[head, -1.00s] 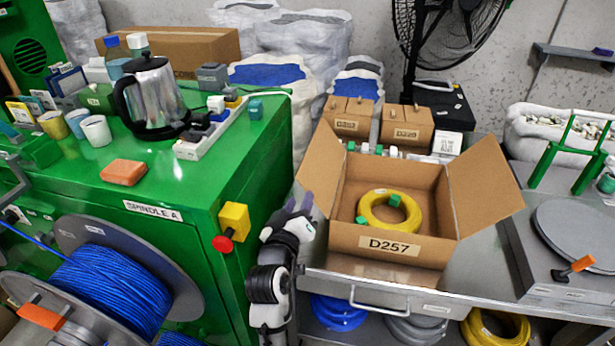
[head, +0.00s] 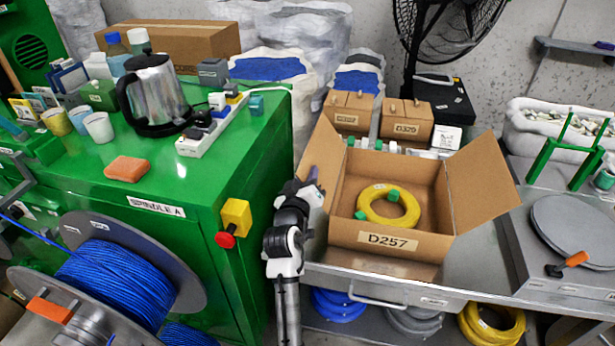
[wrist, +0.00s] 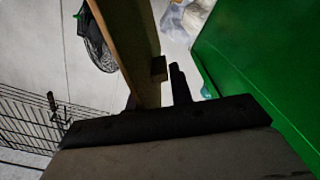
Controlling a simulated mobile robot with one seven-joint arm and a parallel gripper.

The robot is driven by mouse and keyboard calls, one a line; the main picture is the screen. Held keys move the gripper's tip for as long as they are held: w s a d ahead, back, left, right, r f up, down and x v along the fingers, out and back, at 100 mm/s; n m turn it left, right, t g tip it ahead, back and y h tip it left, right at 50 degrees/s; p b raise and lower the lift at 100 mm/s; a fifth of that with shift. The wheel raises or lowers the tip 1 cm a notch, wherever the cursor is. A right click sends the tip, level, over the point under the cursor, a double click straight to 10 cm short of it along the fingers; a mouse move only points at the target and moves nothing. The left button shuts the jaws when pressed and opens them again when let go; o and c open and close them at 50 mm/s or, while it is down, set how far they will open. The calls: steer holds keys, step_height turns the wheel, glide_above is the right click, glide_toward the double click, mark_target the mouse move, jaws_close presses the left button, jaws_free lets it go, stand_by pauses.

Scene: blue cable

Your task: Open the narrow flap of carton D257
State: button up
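Carton D257 (head: 340,236) stands upright on the grey metal bench, with a yellow cable coil (head: 389,222) inside. Its left flap (head: 325,160) and right flap (head: 482,182) are spread outward. A brown strip shows below the label; I cannot tell whether it is a front flap or a reflection. My gripper (head: 313,180) is at the left flap's outer side. In the wrist view a cardboard panel (wrist: 130,45), seen nearly edge-on, runs between the two fingers of my gripper (wrist: 155,90). A gap shows between the panel and the right finger; contact on the left is unclear.
The green cabinet (head: 160,235) stands close left of my arm, with a yellow and red switch (head: 235,217) on its side. Small cartons (head: 348,112) stand behind D257. A grey turntable device (head: 575,235) is at right. Clear bench lies right of D257.

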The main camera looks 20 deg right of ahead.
jaws_close()
steer(key=d+m, duration=0.1)
steer(key=s+d+r+m, duration=0.1)
steer(key=m, duration=0.1)
steer(key=s+r+m+b, duration=0.1)
steer(key=shift+d+m, duration=0.4)
steer(key=shift+o, duration=2.3)
jaws_free()
steer(key=b+v, duration=0.3)
steer(key=v, duration=1.1)
steer(key=shift+w, duration=0.15)
